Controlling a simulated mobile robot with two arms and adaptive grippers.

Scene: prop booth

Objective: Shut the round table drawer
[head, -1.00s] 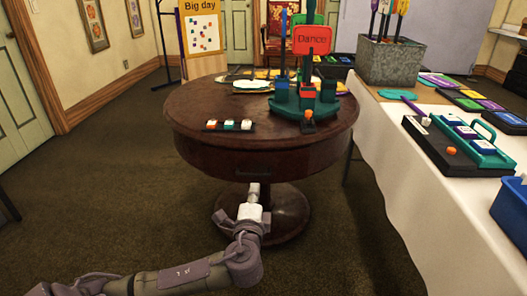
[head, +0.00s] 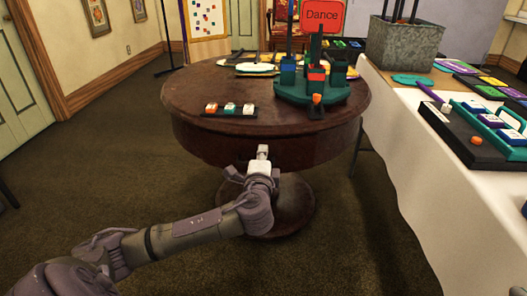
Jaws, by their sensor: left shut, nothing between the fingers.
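My right gripper is not in view.
A long table with a white cloth (head: 410,165) stands close on the right, bearing a metal planter (head: 402,45).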

